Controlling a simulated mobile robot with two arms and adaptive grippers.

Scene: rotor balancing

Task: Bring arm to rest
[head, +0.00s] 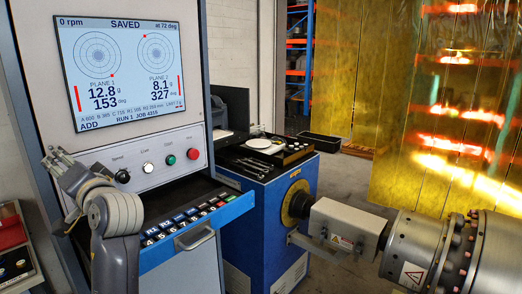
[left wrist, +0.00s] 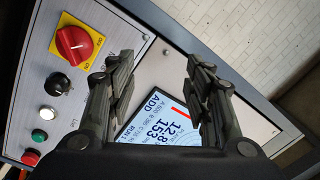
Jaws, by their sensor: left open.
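My left arm (head: 122,215) comes up at the left of the head view, in front of the control cabinet. My left gripper (head: 56,156) is open and empty, level with the lower left corner of the cabinet panel. In the left wrist view the two fingers of the gripper (left wrist: 160,68) stand apart, with the screen (left wrist: 150,118) showing between them. No object is between the fingers. Whether the fingers touch the panel cannot be told. My right gripper is not in view.
The screen (head: 124,68) reads SAVED and 0 rpm. Below it are buttons, including a red one (head: 193,152), and a keypad drawer (head: 185,225). A red rotary switch (left wrist: 77,42) is near the gripper. A blue machine (head: 262,210) with tools stands right, beside a large rotor (head: 455,255).

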